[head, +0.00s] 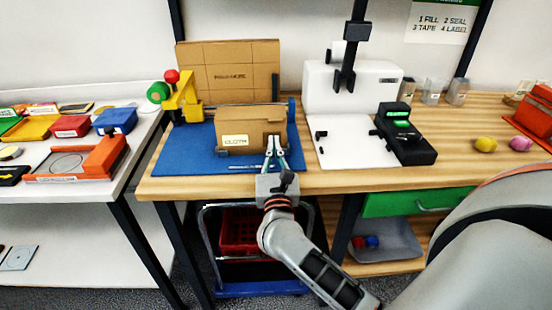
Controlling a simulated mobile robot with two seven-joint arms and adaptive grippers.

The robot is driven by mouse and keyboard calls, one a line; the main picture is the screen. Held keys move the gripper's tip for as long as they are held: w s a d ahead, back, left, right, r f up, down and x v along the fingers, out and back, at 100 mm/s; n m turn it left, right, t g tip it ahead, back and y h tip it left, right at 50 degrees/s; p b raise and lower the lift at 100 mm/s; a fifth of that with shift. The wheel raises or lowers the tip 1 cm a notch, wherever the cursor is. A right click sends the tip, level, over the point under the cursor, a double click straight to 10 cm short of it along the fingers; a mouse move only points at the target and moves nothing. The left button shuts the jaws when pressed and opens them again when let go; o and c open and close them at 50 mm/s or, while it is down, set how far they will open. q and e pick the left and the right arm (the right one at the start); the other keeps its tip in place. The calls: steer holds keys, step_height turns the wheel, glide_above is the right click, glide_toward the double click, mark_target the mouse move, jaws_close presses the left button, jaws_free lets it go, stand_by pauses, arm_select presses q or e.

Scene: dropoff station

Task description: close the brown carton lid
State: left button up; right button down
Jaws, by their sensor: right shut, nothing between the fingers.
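The brown carton (236,117) sits on a blue mat (188,158) on the wooden bench, with a pale label on its front. A wide brown cardboard panel (228,66) stands upright behind it. I cannot tell whether this panel is joined to the carton. The position of the carton's lid is not clear. My right gripper (275,143) is shut and empty. It is in front of the carton's right half, near its front face, and hides part of it. I cannot tell whether it touches. My left gripper is not in view.
A yellow tape dispenser (185,98) stands left of the carton. A white sealing machine (352,92) and a black device (404,132) stand to the right. Yellow and pink items (485,145) lie farther right. A side table with coloured bins (116,121) is at left.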

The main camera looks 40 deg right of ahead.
mark_target(273, 123)
step_height(273, 123, up, 3)
steer(key=shift+s+r+p, duration=0.1)
steer(key=shift+r+p, duration=0.1)
steer(key=shift+p, duration=0.15)
steer(key=shift+r, duration=0.2)
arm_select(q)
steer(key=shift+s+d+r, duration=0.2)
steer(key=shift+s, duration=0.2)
